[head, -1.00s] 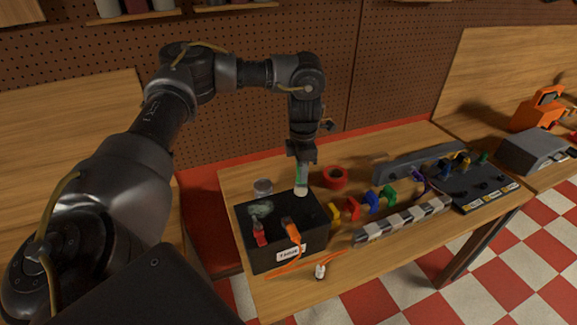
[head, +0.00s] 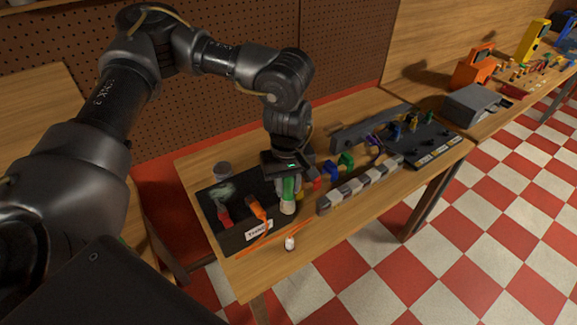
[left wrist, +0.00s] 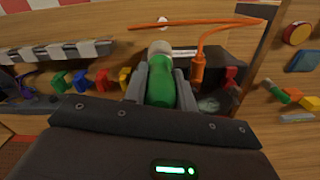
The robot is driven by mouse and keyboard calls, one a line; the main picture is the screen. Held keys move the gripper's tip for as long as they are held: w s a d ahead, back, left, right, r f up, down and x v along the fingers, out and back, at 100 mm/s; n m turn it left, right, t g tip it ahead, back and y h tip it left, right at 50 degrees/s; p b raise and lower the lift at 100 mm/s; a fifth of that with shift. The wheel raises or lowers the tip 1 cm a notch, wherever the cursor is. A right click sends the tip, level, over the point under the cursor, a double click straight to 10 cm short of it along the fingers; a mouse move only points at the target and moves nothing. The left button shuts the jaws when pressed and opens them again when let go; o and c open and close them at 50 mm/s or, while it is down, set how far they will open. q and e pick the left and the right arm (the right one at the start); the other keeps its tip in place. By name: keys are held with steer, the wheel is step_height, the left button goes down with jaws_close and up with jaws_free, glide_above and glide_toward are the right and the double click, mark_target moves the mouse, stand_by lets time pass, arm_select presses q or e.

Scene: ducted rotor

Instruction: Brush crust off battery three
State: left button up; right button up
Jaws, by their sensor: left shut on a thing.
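The black battery (head: 240,236) sits on the wooden bench, with a label on its front that seems to read "Three". Pale green crust (head: 222,191) lies at its back left; it also shows in the left wrist view (left wrist: 208,104). A red clamp (head: 224,217) and an orange clamp (head: 257,210) with an orange cable are on its top. My left gripper (left wrist: 160,82) is shut on the green handle of a brush (left wrist: 161,92), whose pale bristles (head: 287,207) point down at the battery's right side, away from the crust. I cannot tell if they touch. My right gripper is out of view.
A small white bottle (head: 290,243) stands in front of the battery. Coloured clamps (head: 345,162), a black-and-white striped bar (head: 360,187) and a dark tool board (head: 420,140) lie to the right.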

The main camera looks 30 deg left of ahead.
arm_select(q)
steer(key=s+d+m, duration=0.1)
steer(key=s+m, duration=0.6)
steer(key=m, duration=0.2)
step_height(320, 180, down, 12)
steer(key=b, duration=1.2)
steer(key=shift+w+f, duration=0.15)
